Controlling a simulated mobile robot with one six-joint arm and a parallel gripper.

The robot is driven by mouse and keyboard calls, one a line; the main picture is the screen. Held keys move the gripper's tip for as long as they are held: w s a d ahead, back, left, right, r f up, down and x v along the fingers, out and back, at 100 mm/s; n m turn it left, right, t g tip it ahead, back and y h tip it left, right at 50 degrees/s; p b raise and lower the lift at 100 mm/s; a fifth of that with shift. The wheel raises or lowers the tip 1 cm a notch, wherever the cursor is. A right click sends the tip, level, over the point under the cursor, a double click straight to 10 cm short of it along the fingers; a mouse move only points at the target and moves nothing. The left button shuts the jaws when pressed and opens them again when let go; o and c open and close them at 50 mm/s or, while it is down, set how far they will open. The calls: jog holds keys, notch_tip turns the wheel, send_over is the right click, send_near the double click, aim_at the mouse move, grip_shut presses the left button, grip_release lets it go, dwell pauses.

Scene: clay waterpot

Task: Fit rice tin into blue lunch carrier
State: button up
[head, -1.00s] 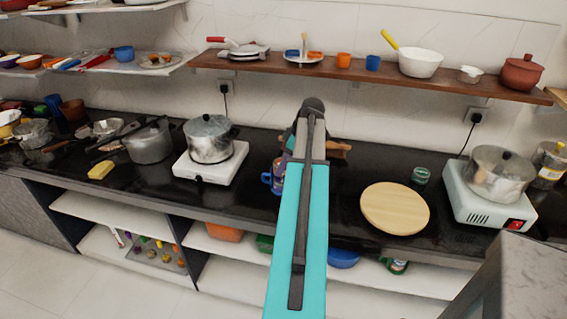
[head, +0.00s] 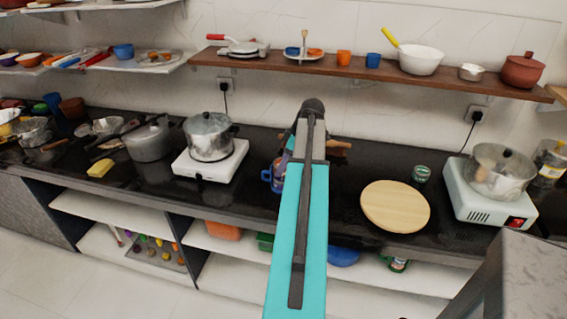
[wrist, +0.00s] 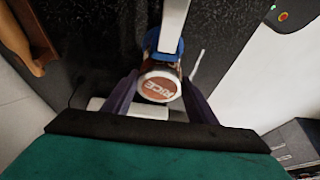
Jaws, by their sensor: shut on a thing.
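The rice tin (wrist: 160,87) shows its round end with a brown RICE label in the wrist view. My gripper (wrist: 160,80) is shut on it, with one dark finger on each side. The blue lunch carrier (wrist: 167,46) is right behind the tin, with a blue part and a white bar. In the head view, the blue carrier (head: 267,178) stands on the black counter, mostly hidden by my arm. The tin and my fingertips are hidden in the head view. I cannot tell how deep the tin sits in the carrier.
A pot on a white stove (head: 190,172) stands left of the carrier. A round wooden board (head: 395,208) and a small green tin (head: 421,174) lie to the right, before another stove (head: 480,205). A wooden shelf (head: 370,75) runs above the counter. A wooden item (wrist: 30,50) shows at the wrist view's left.

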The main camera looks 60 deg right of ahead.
jog(key=shift+f+b, duration=0.55)
jog(key=shift+f, duration=0.6)
dwell(0.7)
jog(key=o, duration=1.6)
jog(key=shift+o, duration=0.2)
jog(key=shift+r, duration=0.1)
jog(key=shift+r+p, duration=2.85)
jog(key=shift+r, duration=2.5)
jog(key=shift+s+f, duration=0.1)
jog(key=shift+s, duration=0.05)
